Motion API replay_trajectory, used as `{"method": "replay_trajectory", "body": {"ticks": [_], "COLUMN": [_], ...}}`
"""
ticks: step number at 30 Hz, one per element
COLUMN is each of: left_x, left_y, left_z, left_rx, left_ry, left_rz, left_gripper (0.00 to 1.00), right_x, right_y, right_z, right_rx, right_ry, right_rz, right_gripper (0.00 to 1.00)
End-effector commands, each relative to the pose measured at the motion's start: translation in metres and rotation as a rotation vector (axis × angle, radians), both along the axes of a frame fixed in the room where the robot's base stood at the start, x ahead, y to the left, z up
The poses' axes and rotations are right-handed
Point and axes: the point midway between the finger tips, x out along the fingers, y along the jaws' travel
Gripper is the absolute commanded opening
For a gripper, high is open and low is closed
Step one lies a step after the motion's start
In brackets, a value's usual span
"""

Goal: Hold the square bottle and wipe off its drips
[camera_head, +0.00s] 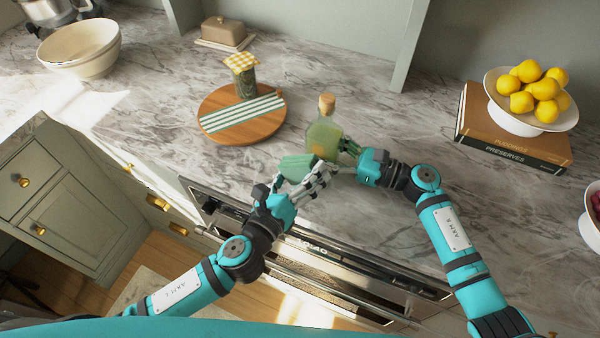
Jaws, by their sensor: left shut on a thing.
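The square bottle (323,137) stands upright on the marble counter, with a cork stopper and yellow-green liquid inside. My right gripper (346,155) is at the bottle's right side, its fingers reaching to the glass. The bottle and the other gripper partly hide them, so I cannot tell how firmly they close. My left gripper (303,178) is shut on a green cloth (297,164), held at the bottle's lower left front. I cannot tell whether the cloth touches the glass. Drips are too small to make out.
A round wooden board (224,138) with a striped cloth and a jar (243,80) is left of the bottle. Books (500,138) under a lemon bowl (520,122) stand at right. Bowls (85,62) and a butter dish (222,34) are farther back. The counter's front edge is close.

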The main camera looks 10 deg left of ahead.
Motion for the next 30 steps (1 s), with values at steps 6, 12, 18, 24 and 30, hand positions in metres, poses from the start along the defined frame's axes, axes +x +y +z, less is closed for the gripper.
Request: {"method": "replay_trajectory", "body": {"ticks": [6, 12, 18, 24, 30], "left_x": [0.001, -0.003, -0.009, -0.012, -0.009], "left_y": [-0.002, -0.014, -0.031, -0.039, -0.030], "left_z": [0.000, 0.000, 0.000, 0.000, 0.000], "left_rx": [0.000, -0.003, -0.003, 0.001, 0.002], "left_ry": [0.000, -0.001, 0.000, -0.001, -0.001], "left_rz": [-0.001, -0.002, -0.001, -0.001, 0.000], "left_gripper": [0.59, 0.59, 0.59, 0.59, 0.59], "right_x": [0.000, -0.001, -0.001, -0.001, -0.001], "right_y": [0.000, 0.001, 0.001, 0.001, 0.001], "right_z": [0.000, 0.000, 0.000, 0.000, 0.000], "right_rx": [0.000, 0.000, 0.000, 0.000, 0.000], "right_ry": [0.001, 0.001, 0.001, 0.001, 0.001], "right_rz": [0.001, 0.002, 0.002, 0.002, 0.002], "right_gripper": [0.00, 0.00, 0.00, 0.00, 0.00]}}
